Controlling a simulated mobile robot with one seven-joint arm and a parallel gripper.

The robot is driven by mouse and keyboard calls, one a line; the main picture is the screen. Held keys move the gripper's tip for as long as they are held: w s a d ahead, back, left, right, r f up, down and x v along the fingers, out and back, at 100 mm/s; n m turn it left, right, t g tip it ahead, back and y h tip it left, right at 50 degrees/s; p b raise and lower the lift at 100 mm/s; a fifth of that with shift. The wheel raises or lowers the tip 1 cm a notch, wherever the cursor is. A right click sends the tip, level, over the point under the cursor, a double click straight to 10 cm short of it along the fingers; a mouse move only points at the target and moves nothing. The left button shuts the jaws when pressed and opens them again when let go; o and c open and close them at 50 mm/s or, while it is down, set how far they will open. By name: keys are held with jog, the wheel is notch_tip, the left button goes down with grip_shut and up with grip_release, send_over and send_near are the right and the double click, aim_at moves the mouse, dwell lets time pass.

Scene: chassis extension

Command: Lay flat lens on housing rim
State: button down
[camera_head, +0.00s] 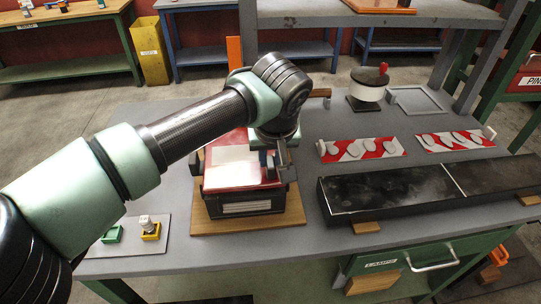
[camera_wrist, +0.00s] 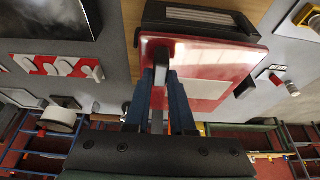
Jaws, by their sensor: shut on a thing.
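The lens is a flat red plate (camera_head: 225,140) with a pale rectangle in its middle; in the wrist view it fills the centre (camera_wrist: 250,62). My gripper (camera_head: 279,168) is over the lens's right side. In the wrist view its blue fingers (camera_wrist: 165,85) are shut on a dark upright tab at the lens's edge. The housing (camera_head: 240,204) is a black box with a white front label, on a wooden board, directly below the lens; it also shows in the wrist view (camera_wrist: 200,20). The lens hides the rim, so I cannot tell whether they touch.
A long black tray (camera_head: 430,185) lies to the right. Two red-and-white striped strips (camera_head: 362,149) with grey pieces lie behind it. A white round pot (camera_head: 368,88) stands at the back. A mat with small green and yellow blocks (camera_head: 151,231) is at the front left.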

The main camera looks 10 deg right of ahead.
jog(key=shift+f+b, duration=0.55)
jog(key=shift+f, duration=0.15)
jog(key=c, duration=0.7)
grip_release()
